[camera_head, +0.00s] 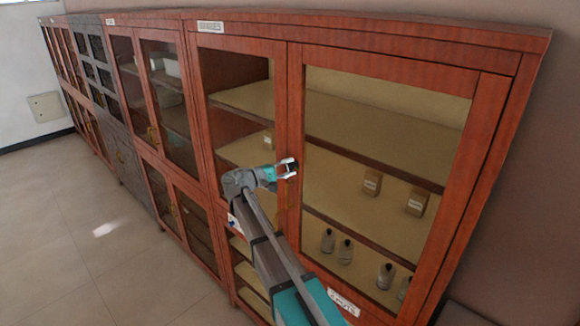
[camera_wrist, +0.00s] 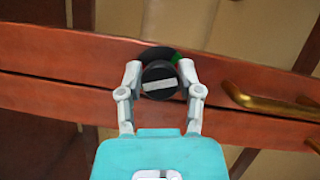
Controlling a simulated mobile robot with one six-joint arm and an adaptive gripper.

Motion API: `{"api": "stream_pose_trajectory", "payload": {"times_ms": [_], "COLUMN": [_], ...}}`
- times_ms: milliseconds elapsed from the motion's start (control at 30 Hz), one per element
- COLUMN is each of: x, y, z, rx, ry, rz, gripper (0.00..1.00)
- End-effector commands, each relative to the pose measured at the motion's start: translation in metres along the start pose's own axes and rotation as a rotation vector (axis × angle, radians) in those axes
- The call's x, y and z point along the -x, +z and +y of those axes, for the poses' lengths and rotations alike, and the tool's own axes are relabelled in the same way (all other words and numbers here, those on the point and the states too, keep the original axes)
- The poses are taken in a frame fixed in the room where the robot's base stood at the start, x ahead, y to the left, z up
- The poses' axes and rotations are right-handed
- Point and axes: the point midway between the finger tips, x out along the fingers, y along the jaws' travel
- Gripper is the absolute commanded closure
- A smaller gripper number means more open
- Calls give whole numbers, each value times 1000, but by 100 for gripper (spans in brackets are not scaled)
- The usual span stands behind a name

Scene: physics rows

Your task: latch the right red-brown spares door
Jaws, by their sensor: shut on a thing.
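The right red-brown spares door (camera_head: 297,110) is a tall glazed door at the right end of the cabinet row. It looks closed against the left door's stile (camera_head: 198,105). In the wrist view the two stiles run side by side with a dark seam between them. A round black latch knob (camera_wrist: 158,84) with a pale bar sits near the seam, over a dark disc with a green mark (camera_wrist: 177,57). The bar lies nearly along the stiles, slightly tilted. My gripper (camera_wrist: 160,76) is shut on the knob, one finger on each side. In the head view my gripper (camera_head: 288,168) hides the knob.
A brass handle (camera_wrist: 240,97) is right of the knob in the wrist view. Behind the glass stand bottles (camera_head: 345,252) and small boxes (camera_head: 372,182). More cabinets (camera_head: 150,90) run left. The floor (camera_head: 90,225) in front is clear.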

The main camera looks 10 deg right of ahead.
Motion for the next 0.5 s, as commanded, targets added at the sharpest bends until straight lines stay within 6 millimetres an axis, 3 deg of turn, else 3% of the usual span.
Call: {"api": "stream_pose_trajectory", "payload": {"times_ms": [333,367,500], "x": [1,1,1], "y": [-2,-2,-2], "z": [2,2,1], "rx": [-2,-2,-2], "ry": [6,6,4], "rz": [5,5,4], "gripper": [100,48,22]}}
